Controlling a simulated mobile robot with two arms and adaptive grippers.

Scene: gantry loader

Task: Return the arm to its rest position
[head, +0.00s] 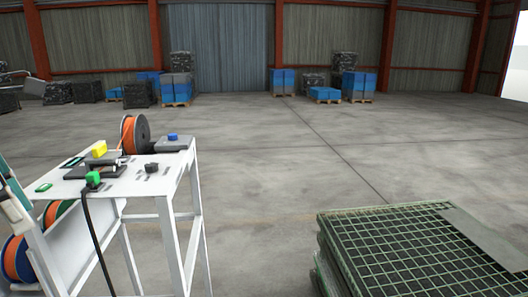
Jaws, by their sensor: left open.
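Most of my left arm is outside the picture. My right gripper is not in view.
The bench carries an orange cable spool (128,135), a yellow item (99,149) and a green plug (93,179) with a hanging black cable. A green mesh crate (400,240) stands at lower right. Blue stacks (176,90) line the wall. The middle floor is clear.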

